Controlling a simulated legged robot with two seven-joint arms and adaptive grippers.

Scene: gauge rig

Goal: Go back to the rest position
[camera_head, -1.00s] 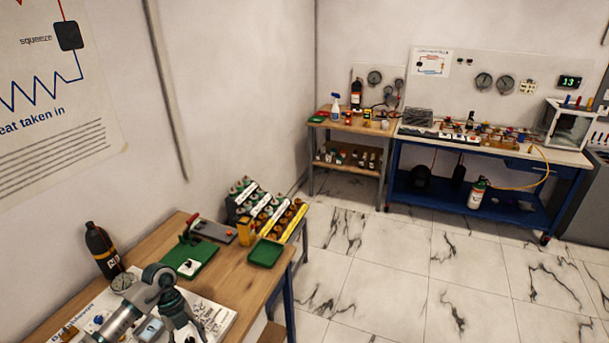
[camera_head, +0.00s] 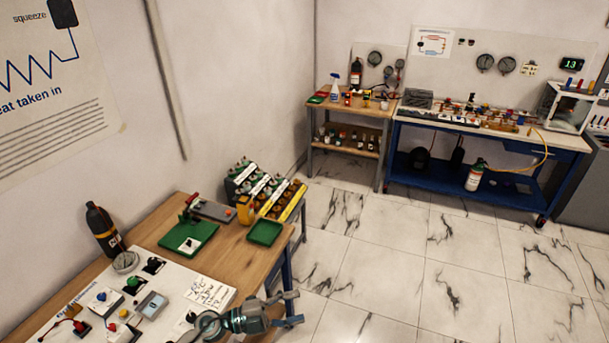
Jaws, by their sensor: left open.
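My left gripper (camera_head: 291,308) shows at the bottom of the head view, low beside the right front edge of the near wooden table (camera_head: 163,228). Its fingers are apart, point right, and hold nothing. The white gauge board (camera_head: 176,276) lies on the table to the left of the gripper, with a round gauge (camera_head: 125,262), a small grey display box (camera_head: 152,304) and coloured knobs and leads. My left wrist covers part of the board's lower right edge. My right gripper is out of view.
A black bottle (camera_head: 104,230), a green mat (camera_head: 188,236), a green tray (camera_head: 265,232) and a yellow device (camera_head: 245,210) stand on the near table. Racks of small canisters (camera_head: 262,190) stand behind. A blue workbench (camera_head: 485,155) is far right. The tiled floor (camera_head: 390,270) between is clear.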

